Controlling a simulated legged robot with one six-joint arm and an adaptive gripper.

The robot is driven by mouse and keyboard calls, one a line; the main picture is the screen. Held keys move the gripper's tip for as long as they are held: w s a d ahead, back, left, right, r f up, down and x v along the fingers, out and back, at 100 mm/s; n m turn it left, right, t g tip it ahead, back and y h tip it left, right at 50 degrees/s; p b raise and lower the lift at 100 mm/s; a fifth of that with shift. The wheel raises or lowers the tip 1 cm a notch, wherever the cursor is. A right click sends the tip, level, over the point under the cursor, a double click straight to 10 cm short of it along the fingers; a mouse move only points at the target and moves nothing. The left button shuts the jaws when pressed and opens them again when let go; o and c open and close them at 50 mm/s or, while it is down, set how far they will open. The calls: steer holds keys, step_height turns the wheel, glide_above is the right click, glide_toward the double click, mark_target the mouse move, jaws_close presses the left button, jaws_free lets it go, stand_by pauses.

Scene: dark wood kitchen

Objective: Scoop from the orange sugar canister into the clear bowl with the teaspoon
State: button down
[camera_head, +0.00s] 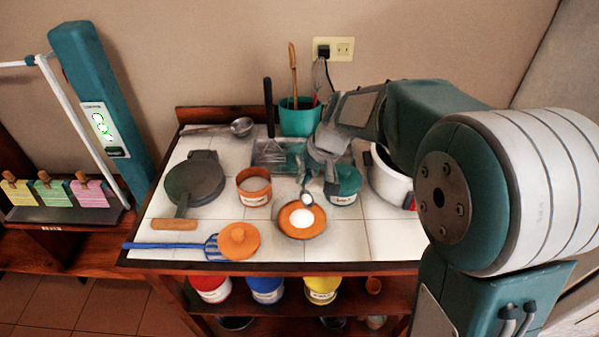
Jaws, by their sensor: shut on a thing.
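The orange sugar canister (254,199) stands open on the white tiled top, with pale contents inside. Its likely lid, an orange disc with a knob (239,241), lies in front of it. The clear bowl (282,231) sits to the right of the canister's front, with an orange content and a white patch in the middle. My gripper (308,176) is shut on the teaspoon, above and behind the bowl. The spoon's small round end (306,198) hangs over the bowl's back part; whether it carries anything is too small to tell. Its handle is mostly hidden by the gripper.
A teal canister (344,188) stands close right of my gripper, with a white pot (392,188) beyond. A teal utensil holder (299,121) and a grater (272,152) are behind. A dark round pan (194,182) and blue utensil (170,245) lie left. The front right tiles are clear.

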steer(key=y, duration=0.1)
steer(key=f+y, duration=0.1)
steer(key=g+y, duration=0.1)
steer(key=y, duration=0.1)
steer(key=shift+w+a+f, duration=0.2)
steer(key=shift+a+f, duration=0.05)
steer(key=shift+a, duration=0.05)
steer(key=shift+d+n+y, duration=0.1)
steer(key=shift+n+y, duration=0.2)
steer(key=shift+y, duration=0.3)
steer(key=shift+d+g+y, duration=0.5)
steer(key=shift+y, duration=0.3)
steer(key=shift+a, duration=0.4)
steer(key=shift+d, duration=0.15)
